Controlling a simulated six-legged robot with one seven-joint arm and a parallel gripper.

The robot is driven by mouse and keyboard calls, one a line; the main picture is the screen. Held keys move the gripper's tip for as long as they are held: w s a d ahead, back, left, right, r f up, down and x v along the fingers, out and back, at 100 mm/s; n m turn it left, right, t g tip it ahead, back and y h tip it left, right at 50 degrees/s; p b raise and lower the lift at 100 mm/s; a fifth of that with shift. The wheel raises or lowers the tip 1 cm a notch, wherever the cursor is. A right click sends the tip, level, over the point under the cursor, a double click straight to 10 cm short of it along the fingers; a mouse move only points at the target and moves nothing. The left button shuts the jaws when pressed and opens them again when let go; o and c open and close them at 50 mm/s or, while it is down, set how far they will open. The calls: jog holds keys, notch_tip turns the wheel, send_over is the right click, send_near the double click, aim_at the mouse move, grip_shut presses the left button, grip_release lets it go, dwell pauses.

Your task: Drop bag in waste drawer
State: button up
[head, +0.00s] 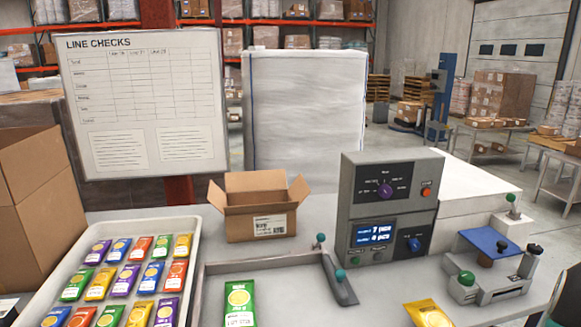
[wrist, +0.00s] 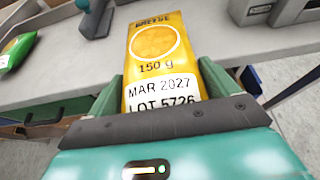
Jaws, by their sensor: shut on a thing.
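A yellow bag (head: 428,314) shows at the bottom edge of the head view, right of centre. In the wrist view the same bag (wrist: 155,60) stands between the two green fingers of my gripper (wrist: 162,88), which is shut on it. Its print reads 150 g, MAR 2027 and LOT 5726. The bag is near the front edge of the grey table (wrist: 70,75). Drawer-like fronts (wrist: 40,115) show under the table at the left of the wrist view. I cannot tell which drawer is for waste, or whether it is open.
A tray (head: 35,290) of several coloured bags stands at the left. A green bag (head: 239,303) lies by the grey guide rail (head: 338,280). An open carton (head: 256,220), a control box (head: 390,207) and a blue-topped device (head: 488,241) stand on the table.

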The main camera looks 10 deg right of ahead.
jog(key=shift+f, duration=0.45)
jog(key=shift+d, duration=0.1)
jog(key=o, duration=0.9)
jog(key=shift+s, duration=0.1)
jog(key=v, duration=1.3)
jog(key=shift+s+r, duration=0.15)
jog(key=shift+s, duration=0.05)
